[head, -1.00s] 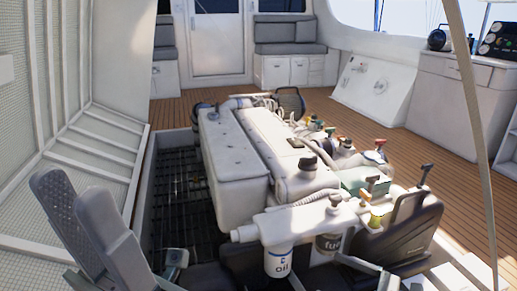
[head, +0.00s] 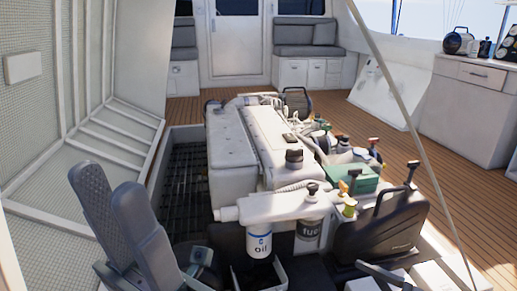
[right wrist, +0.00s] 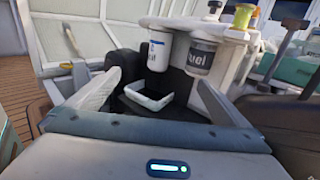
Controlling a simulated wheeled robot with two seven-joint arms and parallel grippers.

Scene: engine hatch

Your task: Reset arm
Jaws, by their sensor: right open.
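My left gripper (head: 108,182) is raised at the lower left of the head view. Its two grey fingers point up and stand apart with nothing between them. It is in front of the open hatch panel, left of the white engine (head: 232,165). My right gripper (right wrist: 158,80) is open and empty in the right wrist view, its fingers wide apart. Beyond its fingertips lie a small white tray (right wrist: 148,104), the oil filter (right wrist: 160,50) and the fuel filter (right wrist: 201,58). The right gripper is hard to make out in the head view.
The white hatch panel (head: 88,120) stands open on the left. A thin pole (head: 413,135) crosses the right side. A black case (head: 385,232) stands right of the filters. Wooden deck (head: 415,150) lies clear on the right, with cabinets (head: 468,105) beyond.

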